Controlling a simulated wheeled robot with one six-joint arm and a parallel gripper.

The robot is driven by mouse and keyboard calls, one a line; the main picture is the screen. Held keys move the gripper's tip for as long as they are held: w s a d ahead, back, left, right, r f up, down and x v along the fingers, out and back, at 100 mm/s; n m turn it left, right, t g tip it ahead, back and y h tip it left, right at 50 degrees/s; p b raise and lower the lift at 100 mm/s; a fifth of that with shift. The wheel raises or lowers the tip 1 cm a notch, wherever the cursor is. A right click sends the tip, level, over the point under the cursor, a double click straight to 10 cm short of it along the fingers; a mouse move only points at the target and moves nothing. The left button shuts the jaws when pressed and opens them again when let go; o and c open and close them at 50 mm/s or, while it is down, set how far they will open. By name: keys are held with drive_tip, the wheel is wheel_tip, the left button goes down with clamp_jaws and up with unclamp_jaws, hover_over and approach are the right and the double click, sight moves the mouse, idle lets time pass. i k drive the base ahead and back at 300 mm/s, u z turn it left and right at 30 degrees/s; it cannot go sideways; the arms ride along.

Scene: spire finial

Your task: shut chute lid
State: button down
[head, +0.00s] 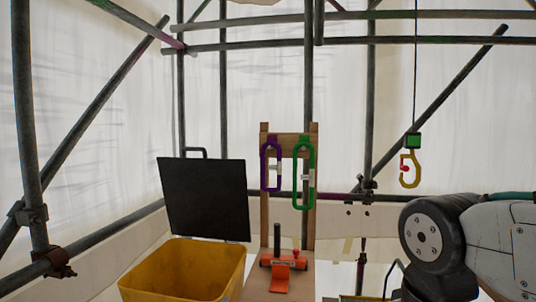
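The black chute lid (205,200) stands open and nearly upright at the left of the head view, with a dark handle (194,151) on its top edge. It rises behind the yellow chute (185,268), whose opening is uncovered. My arm comes in at the lower right, well apart from the lid. My gripper does not show in this view.
A wooden rack (264,225) holds a purple carabiner (265,168) and a green carabiner (297,175). An orange tool (284,263) sits below it. A yellow hook (409,182) hangs on a line at the right. Scaffold poles (97,118) surround the space.

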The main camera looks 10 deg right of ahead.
sight(205, 197)
drive_tip(key=u, duration=0.05)
drive_tip(key=i, duration=0.9)
drive_tip(key=u, duration=0.35)
